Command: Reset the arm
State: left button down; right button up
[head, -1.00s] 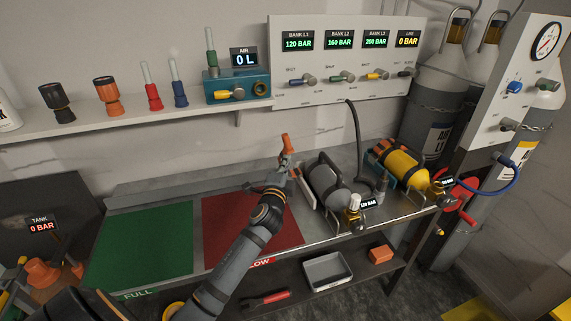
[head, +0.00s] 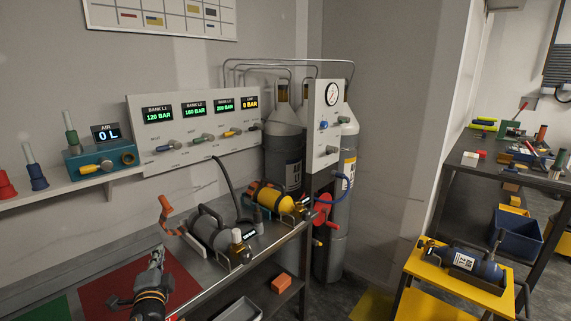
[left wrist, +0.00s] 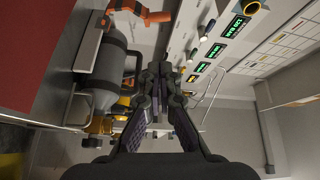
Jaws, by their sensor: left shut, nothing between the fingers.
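My left arm comes up from the bottom of the head view, over the red mat (head: 105,287). My left gripper (left wrist: 160,72) is shut and empty in the left wrist view, its fingertips together. A grey cylinder (head: 211,233) lies in a cradle on the bench to the right of my arm, and it also shows left of the fingers in the left wrist view (left wrist: 92,88). An orange handle (head: 166,208) stands beside it. A yellow cylinder (head: 270,197) lies farther along the bench. My right gripper is not in view.
The bank panel (head: 190,150) stands behind the bench, with tall gas cylinders (head: 285,150) to its right. A yellow stand (head: 450,275) holds a dark blue cylinder (head: 475,264). A dark side bench (head: 490,172) is at far right. Floor shows between the benches.

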pick_arm(q)
jog(key=s+f+n+g, duration=0.5)
jog(key=s+f+n, duration=0.15)
jog(key=f, duration=0.35)
jog(key=s+d+f+n+g+h, duration=0.2)
jog(key=s+d+f+g, duration=0.15)
jog(key=s, duration=0.45)
jog(key=s+d+f+n+g+h, duration=0.1)
jog(key=s+d+f+g, duration=0.25)
jog(key=s, duration=0.45)
jog(key=s+d+f+n+g+h, duration=0.2)
jog(key=s+d+f, duration=0.15)
jog(key=s, duration=0.45)
notch_tip(320, 180, down, 24)
jog(key=s+a+g+p, duration=0.1)
jog(key=s+a+p, duration=0.1)
jog(key=a, duration=0.1)
jog(key=s+a+f+g+p, duration=0.1)
jog(key=s+f, duration=1.3)
jog(key=s, duration=0.5)
jog(key=shift+f, duration=0.4)
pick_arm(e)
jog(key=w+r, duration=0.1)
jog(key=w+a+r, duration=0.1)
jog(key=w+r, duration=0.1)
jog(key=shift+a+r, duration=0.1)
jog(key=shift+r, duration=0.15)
